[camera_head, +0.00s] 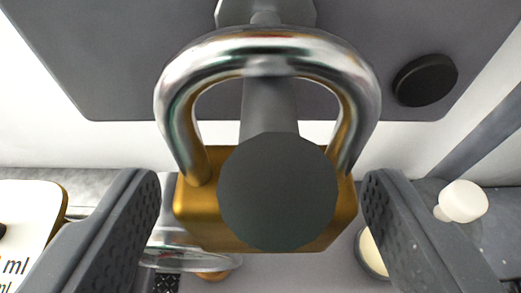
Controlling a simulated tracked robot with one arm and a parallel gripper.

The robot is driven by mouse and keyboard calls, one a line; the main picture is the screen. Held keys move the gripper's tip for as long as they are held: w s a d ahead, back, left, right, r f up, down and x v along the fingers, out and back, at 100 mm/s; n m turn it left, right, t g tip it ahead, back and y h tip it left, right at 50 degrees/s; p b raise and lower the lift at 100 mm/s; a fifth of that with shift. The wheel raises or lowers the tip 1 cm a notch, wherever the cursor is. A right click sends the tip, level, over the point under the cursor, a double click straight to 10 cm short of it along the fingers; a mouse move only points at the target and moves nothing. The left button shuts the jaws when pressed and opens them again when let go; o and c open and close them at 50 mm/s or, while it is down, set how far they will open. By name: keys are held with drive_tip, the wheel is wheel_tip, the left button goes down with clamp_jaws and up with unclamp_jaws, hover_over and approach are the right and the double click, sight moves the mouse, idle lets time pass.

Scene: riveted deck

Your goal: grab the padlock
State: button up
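The padlock (194,212) has a brass body and a thick silver shackle. It hangs from a dark grey peg (278,192), with the shackle looped over the shaft. The peg's round end faces me and hides the middle of the brass body. My gripper (263,190) is open, with one dark finger to the left of the body and the other to the right. In this view a narrow gap shows between each finger and the body. I cannot tell how far the padlock is beyond the fingertips.
A grey panel (130,60) is behind the shackle, with a black round disc (425,80) at its right. A white container with "ml" print (25,225) is at the left edge. A clear glass-like object (185,255) is below the padlock. A white knob (463,201) is at right.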

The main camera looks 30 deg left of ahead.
drive_tip(key=c, duration=1.1)
drive_tip(key=shift+r, duration=0.1)
